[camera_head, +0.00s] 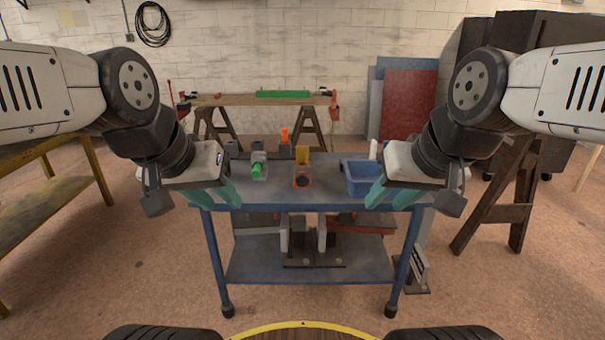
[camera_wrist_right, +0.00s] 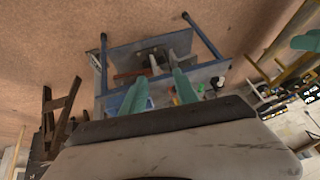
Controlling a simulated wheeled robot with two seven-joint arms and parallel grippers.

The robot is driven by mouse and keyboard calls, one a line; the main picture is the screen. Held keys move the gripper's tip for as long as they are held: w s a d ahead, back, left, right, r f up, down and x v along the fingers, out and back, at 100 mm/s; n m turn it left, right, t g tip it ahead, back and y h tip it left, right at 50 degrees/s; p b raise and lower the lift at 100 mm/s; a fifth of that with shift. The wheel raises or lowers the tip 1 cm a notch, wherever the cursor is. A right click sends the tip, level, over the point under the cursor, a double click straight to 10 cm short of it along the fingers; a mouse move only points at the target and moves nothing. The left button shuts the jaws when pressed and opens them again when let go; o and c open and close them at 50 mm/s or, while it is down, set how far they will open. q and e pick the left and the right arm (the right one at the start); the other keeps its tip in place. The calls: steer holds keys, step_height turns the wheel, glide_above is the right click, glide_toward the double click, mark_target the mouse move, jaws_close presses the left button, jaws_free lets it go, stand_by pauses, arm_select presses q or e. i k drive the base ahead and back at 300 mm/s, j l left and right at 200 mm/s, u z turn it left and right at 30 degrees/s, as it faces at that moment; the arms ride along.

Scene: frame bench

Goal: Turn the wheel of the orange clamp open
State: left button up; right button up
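An orange piece with a dark round part in its front and a yellow top (camera_head: 302,178) stands mid-table on the blue cart (camera_head: 320,203). It is too small to tell whether this is the clamp and its wheel. Orange-red bar clamps (camera_head: 333,104) also show on the far trestle. My left gripper (camera_head: 225,203) is open and empty at the cart's left front edge, apart from the orange piece. My right gripper (camera_head: 385,203) is open and empty at the right front edge, by a blue bin. Its two spread teal fingers show in the right wrist view (camera_wrist_right: 159,74).
A blue bin (camera_head: 360,177) stands right of the orange piece, a green-handled grey fixture (camera_head: 257,168) left of it. An upright orange part (camera_head: 284,136) is behind. The cart's lower shelf (camera_head: 310,265) holds dark metal parts. The front middle tabletop is clear.

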mark_target(301, 180)
steer(key=i+j+z, duration=0.15)
steer(key=j, duration=0.2)
steer(key=i+j+z, duration=0.15)
steer(key=j, duration=0.15)
steer(key=j+z, duration=0.15)
steer(key=j, duration=0.2)
steer(key=i+j+z, duration=0.15)
steer(key=j, duration=0.25)
